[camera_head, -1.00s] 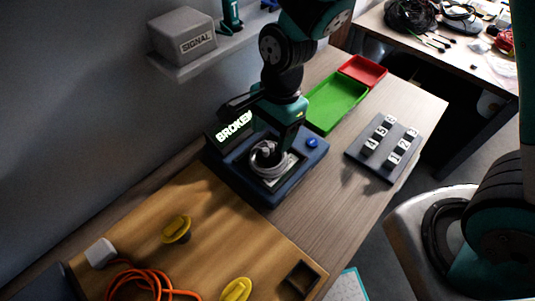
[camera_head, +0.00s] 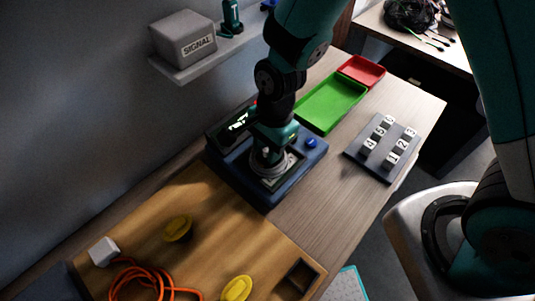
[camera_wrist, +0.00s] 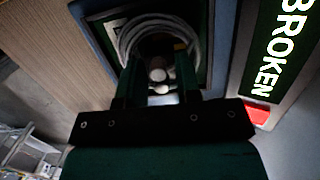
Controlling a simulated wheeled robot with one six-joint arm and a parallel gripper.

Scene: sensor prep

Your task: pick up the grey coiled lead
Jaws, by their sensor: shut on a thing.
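The grey coiled lead (camera_head: 268,168) lies in the recess on top of a blue test unit (camera_head: 277,198). In the wrist view the coil (camera_wrist: 133,36) shows as grey loops around and beyond the fingertips. My gripper (camera_head: 268,155) is down at the coil, and its fingers (camera_wrist: 158,78) are shut on it. Small pale round parts show between the fingers. My gripper hides part of the coil in the head view. The unit's display (camera_wrist: 283,45) reads BROKEN, with a red part (camera_wrist: 256,113) beside it.
A green tray (camera_head: 330,104) and a red tray (camera_head: 361,71) stand behind the unit. A number block board (camera_head: 372,168) is at right. An orange cable (camera_head: 140,275), yellow parts (camera_head: 178,228) and a white block (camera_head: 103,251) lie in front. A shelf with a SIGNAL box (camera_head: 183,39) is above left.

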